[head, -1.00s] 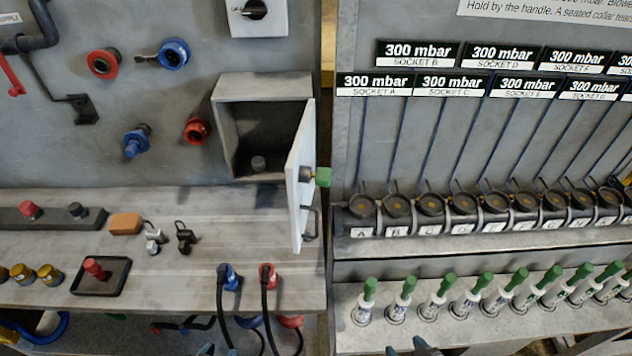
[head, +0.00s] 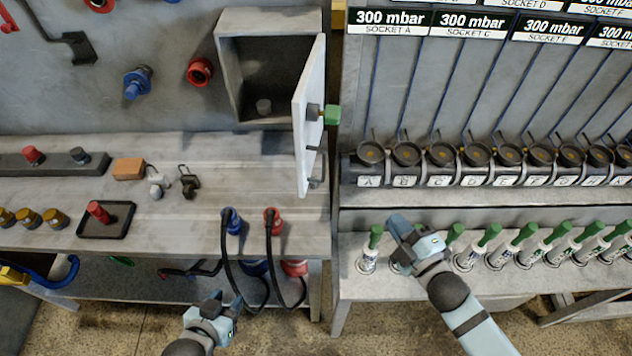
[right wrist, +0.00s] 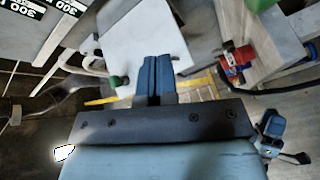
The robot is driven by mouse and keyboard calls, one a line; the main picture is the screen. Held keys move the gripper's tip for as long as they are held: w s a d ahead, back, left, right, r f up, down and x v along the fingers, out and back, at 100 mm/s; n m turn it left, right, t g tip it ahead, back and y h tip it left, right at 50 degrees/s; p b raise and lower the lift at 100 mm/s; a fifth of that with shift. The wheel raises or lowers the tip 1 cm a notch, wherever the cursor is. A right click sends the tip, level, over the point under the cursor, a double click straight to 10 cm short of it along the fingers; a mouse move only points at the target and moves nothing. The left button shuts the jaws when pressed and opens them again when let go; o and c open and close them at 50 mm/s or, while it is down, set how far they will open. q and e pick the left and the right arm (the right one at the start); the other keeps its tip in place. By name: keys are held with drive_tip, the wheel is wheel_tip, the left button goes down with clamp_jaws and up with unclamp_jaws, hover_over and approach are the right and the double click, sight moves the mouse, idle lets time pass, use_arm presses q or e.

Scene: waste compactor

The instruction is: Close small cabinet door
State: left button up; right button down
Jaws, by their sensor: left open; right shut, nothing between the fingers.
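The small grey cabinet (head: 268,22) is fixed to the wall panel above the left bench. Its white door (head: 311,120) hangs open on the right side, swung out toward me, with a green knob (head: 332,115) and a dark handle on its outer face. The white door also shows in the right wrist view (right wrist: 145,45), beyond the fingertips. My right gripper (head: 402,225) is shut and empty over the front row of green-topped handles, below and right of the door, apart from it. My left gripper (head: 222,302) is open and empty, low in front of the left bench.
The left bench (head: 120,225) carries an orange block (head: 128,168), a black tray (head: 105,232) and small fittings. Blue and red plugs with black cables hang at its front edge. Green-topped handles (head: 490,234) and round sockets (head: 440,153) line the right rack.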

wheel_tip(320, 180, up, 3)
drive_tip(key=w+a+n+y+b, duration=0.1)
drive_tip(key=w+a+n+y, duration=0.2)
drive_tip(key=n, duration=0.5)
use_arm(q)
wheel_tip(320, 180, down, 4)
drive_tip(key=b, duration=0.2)
use_arm(e)
drive_tip(key=n+g+y+p, duration=0.5)
drive_tip(key=n+g, duration=0.7)
drive_tip(key=n, duration=1.3)
approach(304, 185)
drive_tip(key=shift+y, duration=0.6)
drive_tip(key=x, duration=0.2)
drive_tip(key=b+x, duration=0.1)
drive_tip(key=x, duration=0.1)
drive_tip(key=f+x, duration=0.1)
drive_tip(key=x, duration=0.1)
drive_tip(key=shift+w+a, duration=0.2)
use_arm(q)
drive_tip(key=shift+r, duration=1.85)
use_arm(e)
drive_tip(key=shift+w+a+f, duration=0.1)
drive_tip(key=shift+a+f, duration=0.05)
drive_tip(key=shift+a, duration=0.3)
use_arm(q)
drive_tip(key=shift+w, duration=0.1)
use_arm(e)
drive_tip(key=shift+a, duration=0.15)
